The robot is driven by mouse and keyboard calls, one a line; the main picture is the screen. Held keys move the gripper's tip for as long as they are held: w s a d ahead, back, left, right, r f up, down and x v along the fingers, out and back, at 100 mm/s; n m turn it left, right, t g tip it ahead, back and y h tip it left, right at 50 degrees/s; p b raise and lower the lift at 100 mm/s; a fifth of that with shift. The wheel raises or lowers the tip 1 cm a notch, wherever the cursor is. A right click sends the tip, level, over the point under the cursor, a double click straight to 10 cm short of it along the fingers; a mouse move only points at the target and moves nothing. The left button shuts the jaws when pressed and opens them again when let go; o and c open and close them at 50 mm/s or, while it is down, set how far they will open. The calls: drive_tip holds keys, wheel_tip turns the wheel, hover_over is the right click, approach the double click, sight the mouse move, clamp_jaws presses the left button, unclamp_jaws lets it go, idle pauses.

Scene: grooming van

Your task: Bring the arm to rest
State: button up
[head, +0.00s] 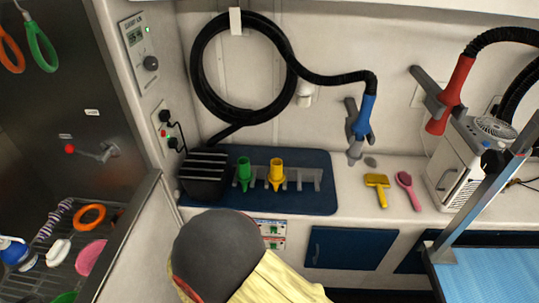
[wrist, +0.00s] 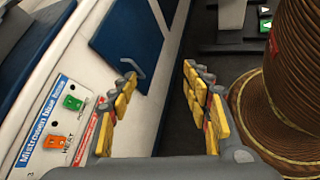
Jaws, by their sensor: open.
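My gripper (wrist: 160,76) shows in the wrist view with its two yellow-padded fingers spread apart and nothing between them. It hangs over the dark floor, beside the white counter front. In the head view, part of my arm with a dark rounded cap and yellow cover rises at the bottom middle; the gripper fingers are out of sight there.
A labelled switch panel (wrist: 62,125) and blue cabinet door (wrist: 128,42) are left of the fingers; a brown ribbed post (wrist: 290,60) stands close on the right. A blue-topped table (head: 490,282) is at right.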

drive_tip(key=s+d+r+m+y+p, duration=0.1)
drive_tip(key=d+r+m, duration=0.4)
drive_tip(key=r, duration=0.7)
drive_tip(key=s+d+r+m+y, duration=0.4)
drive_tip(key=d+r+m+y, duration=0.1)
drive_tip(key=r, duration=0.7)
drive_tip(key=s+d+r+m+t+y+p, duration=0.1)
drive_tip(key=d+r+m+y, duration=0.3)
drive_tip(key=r, duration=0.8)
drive_tip(key=s+d+m, duration=0.1)
drive_tip(key=d+m, duration=0.1)
drive_tip(key=m, duration=0.2)
drive_tip(key=shift+s+r+m+p, duration=0.2)
drive_tip(key=shift+s+m+p, duration=0.1)
drive_tip(key=shift+s+p, duration=0.1)
drive_tip(key=shift+c, duration=0.6)
